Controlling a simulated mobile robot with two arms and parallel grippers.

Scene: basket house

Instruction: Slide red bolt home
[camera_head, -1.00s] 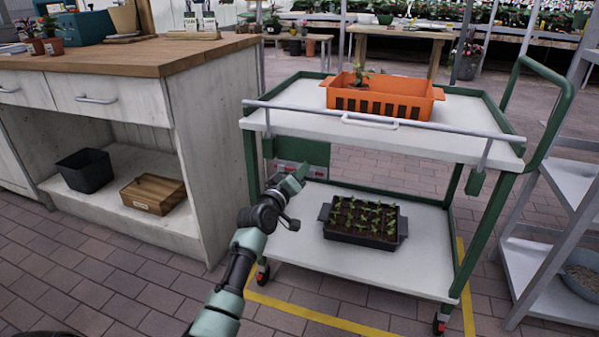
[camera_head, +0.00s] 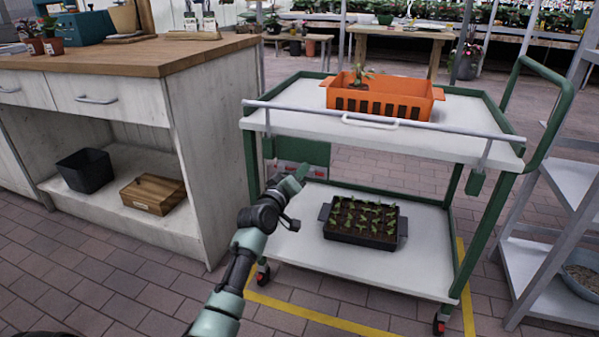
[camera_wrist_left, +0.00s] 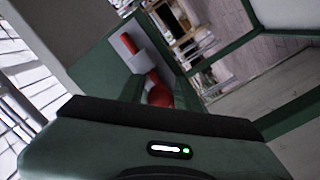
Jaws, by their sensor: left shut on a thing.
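The red bolt (camera_wrist_left: 157,90) shows partly in the left wrist view, as a red piece between the fingers of my left gripper (camera_wrist_left: 159,88). A second red piece shows just beyond it on a light grey plate (camera_wrist_left: 122,46). In the head view my left gripper (camera_head: 300,173) is at the green panel (camera_head: 318,152) under the cart's top shelf, where small red parts show beside it. The gripper is shut on the red bolt. Its grip is mostly hidden by the gripper's own body. My right gripper is not in view.
The green cart has a white top shelf with an orange crate (camera_head: 381,97) and a lower shelf with a black seedling tray (camera_head: 361,222). A wooden-topped counter (camera_head: 130,57) stands left. A grey shelf rack (camera_head: 560,240) stands right. Brick floor lies open in front.

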